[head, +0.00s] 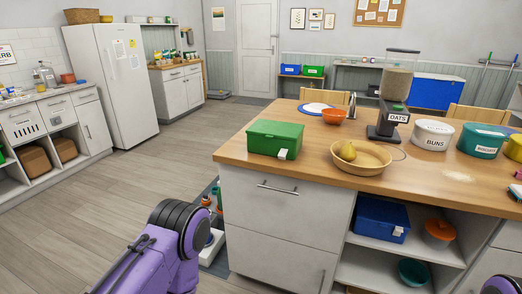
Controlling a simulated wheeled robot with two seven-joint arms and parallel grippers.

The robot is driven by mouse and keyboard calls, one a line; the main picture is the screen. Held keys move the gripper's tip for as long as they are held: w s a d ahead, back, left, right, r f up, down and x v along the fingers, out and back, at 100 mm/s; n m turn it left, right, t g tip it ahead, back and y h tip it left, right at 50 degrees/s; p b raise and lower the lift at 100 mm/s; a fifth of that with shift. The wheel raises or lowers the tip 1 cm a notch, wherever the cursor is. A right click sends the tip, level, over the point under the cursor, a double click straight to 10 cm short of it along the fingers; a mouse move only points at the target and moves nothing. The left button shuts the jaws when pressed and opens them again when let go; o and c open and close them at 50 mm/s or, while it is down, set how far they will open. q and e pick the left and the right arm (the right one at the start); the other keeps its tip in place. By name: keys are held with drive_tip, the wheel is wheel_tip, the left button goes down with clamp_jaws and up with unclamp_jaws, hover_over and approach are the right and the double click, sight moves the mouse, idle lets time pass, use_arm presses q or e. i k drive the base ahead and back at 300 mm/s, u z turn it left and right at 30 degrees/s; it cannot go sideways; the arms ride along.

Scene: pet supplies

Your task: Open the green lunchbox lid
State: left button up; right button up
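The green lunchbox (275,140) stands near the left front corner of the wooden counter top. Its lid looks closed, and a white tag hangs at its front right. My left arm shows as a purple and black link at the bottom, left of the counter, below the lunchbox. My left gripper is out of view. Only a small dark and purple piece of my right arm shows at the bottom right edge. My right gripper is out of view.
On the counter (230,150), a wooden bowl (337,163) with a pear (348,151) stands right of the lunchbox. An oats dispenser (392,105), an orange bowl (333,116) and a buns container (432,135) stand farther back or right. Open floor (140,190) lies to the left.

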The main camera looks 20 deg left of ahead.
sight(272, 129)
drive_tip(key=u, duration=0.45)
drive_tip(key=i, duration=0.55)
drive_tip(key=u, duration=0.3)
